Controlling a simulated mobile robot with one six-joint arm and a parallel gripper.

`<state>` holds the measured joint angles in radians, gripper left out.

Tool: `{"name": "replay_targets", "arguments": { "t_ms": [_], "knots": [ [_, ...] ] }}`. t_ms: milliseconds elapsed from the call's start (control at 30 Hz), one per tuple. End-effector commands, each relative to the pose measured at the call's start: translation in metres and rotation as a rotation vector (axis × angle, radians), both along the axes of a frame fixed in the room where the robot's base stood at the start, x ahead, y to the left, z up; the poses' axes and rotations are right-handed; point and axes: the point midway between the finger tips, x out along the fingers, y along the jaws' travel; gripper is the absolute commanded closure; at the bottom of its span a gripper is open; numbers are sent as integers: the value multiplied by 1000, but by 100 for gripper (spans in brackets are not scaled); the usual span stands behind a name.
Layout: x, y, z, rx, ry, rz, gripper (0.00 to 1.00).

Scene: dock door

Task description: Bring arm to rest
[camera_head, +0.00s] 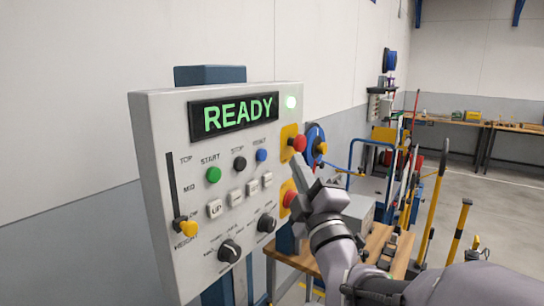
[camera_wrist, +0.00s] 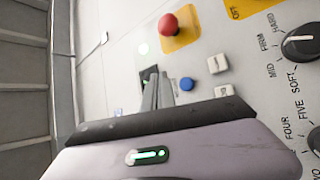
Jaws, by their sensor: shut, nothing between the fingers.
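My gripper (camera_head: 301,168) is shut and empty, in front of the right edge of a grey control panel (camera_head: 200,270). My arm comes in from the lower right. The fingers point up and left, between an upper red button (camera_head: 299,143) and a lower red button (camera_head: 290,199), both on yellow plates. I cannot tell whether they touch the panel. In the wrist view the closed fingers (camera_wrist: 158,92) stand beside the blue button (camera_wrist: 187,84), with the red button (camera_wrist: 168,22) beyond.
The panel also has a green button (camera_head: 214,175), a black button (camera_head: 239,164), white keys, two black knobs and a slider with a yellow handle (camera_head: 185,228). A wooden table (camera_head: 375,240) stands behind my arm. Yellow posts (camera_head: 433,205) stand at right, with open floor beyond.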

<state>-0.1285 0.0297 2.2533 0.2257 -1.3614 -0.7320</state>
Motion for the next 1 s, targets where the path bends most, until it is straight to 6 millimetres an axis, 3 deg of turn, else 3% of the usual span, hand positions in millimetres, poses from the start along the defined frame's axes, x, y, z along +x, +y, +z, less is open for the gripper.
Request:
{"name": "replay_targets", "arguments": {
  "t_ms": [133, 267, 367, 400, 500, 600, 700, 800, 1000],
  "knots": [
    [-3, -18, -8, 112, 129, -11, 100],
    [-27, -56, -50, 425, 475, -58, 100],
    [-69, -77, -99, 714, 761, -132, 100],
    [-92, -82, -120, 830, 870, -173, 100],
    [-158, -85, -169, 1119, 1117, -293, 100],
    [-221, -79, -205, 1360, 1305, -422, 100],
    [-266, -71, -224, 1518, 1417, -522, 100],
    [-288, -65, -233, 1595, 1473, -578, 100],
    [-294, -64, -235, 1613, 1489, -594, 100]
  ]
}}
